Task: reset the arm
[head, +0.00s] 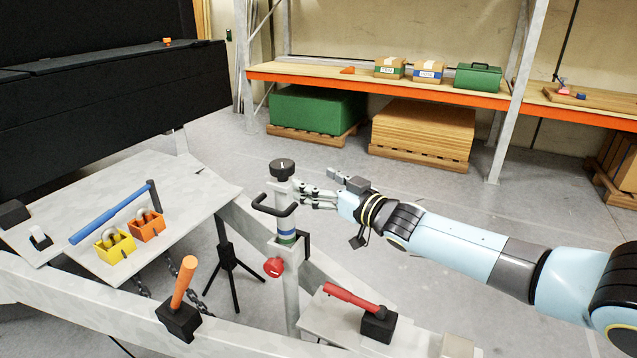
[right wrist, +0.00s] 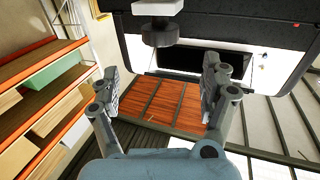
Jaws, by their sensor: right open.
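My right arm reaches in from the right in the head view, and its gripper (head: 318,188) is open just right of a grey upright post (head: 287,225) with a black round knob (head: 282,169) and a black side handle (head: 273,205). The fingers point left toward the post; the head view does not show clearly whether they touch it. In the right wrist view the two fingers (right wrist: 162,82) stand wide apart with nothing between them. A dark round part (right wrist: 160,32) on a pale piece shows above and beyond them. My left gripper is not in view.
The grey frame carries an orange-handled lever (head: 183,284), a red-handled lever (head: 350,298) and a red knob (head: 273,267). A plate at left holds a yellow box (head: 114,247), an orange box (head: 147,226) and a blue bar (head: 108,214).

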